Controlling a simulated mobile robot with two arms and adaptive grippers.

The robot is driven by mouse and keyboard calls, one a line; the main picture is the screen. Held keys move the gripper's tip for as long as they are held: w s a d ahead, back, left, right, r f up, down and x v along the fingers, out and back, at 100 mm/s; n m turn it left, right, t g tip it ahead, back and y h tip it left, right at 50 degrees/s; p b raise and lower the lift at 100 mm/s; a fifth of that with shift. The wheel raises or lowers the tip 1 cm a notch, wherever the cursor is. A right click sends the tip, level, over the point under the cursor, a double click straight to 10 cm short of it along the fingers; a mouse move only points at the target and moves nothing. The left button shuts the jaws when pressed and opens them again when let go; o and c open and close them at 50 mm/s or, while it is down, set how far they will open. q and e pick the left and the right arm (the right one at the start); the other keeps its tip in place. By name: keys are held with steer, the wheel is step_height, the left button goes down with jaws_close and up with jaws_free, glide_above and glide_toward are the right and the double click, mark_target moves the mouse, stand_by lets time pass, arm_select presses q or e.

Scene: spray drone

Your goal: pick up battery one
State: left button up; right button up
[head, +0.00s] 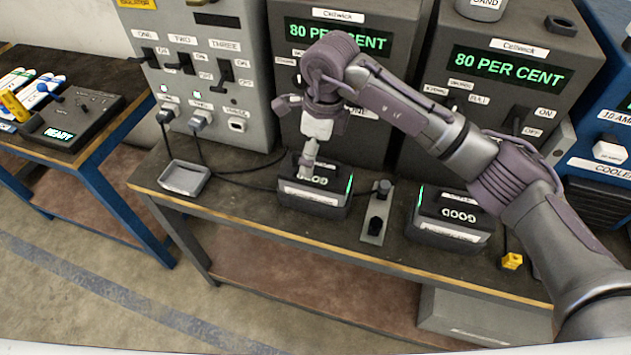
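One dark battery (315,194) with a pale label and a green light strip stands on the bench, in front of the middle charger. Its top reads GOOD. A second similar battery (448,222), also marked GOOD, stands farther right. The small labels are too blurred to tell which is battery one. My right arm reaches in from the right. My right gripper (308,162) points down at the top of the left battery, at or just over its handle. Whether the fingers are closed on the handle cannot be told. My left gripper is out of view.
A small metal tray (184,178) is at the bench's left end. A lever block (376,215) stands between the batteries, with a yellow connector (512,261) at right. Cables run from the grey switch panel (205,65). Chargers (345,60) stand close behind.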

mark_target(315, 170)
step_height(315, 170, down, 4)
steer(key=shift+r+p, duration=0.15)
steer(key=shift+p, duration=0.45)
steer(key=shift+f, duration=0.35)
steer(key=c, duration=1.7)
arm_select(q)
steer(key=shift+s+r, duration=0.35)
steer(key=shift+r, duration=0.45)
arm_select(e)
steer(key=shift+w+a+r, duration=0.1)
steer(key=shift+w+r, duration=0.1)
steer(key=shift+r, duration=0.05)
steer(key=shift+c, duration=0.8)
steer(key=shift+r, duration=0.1)
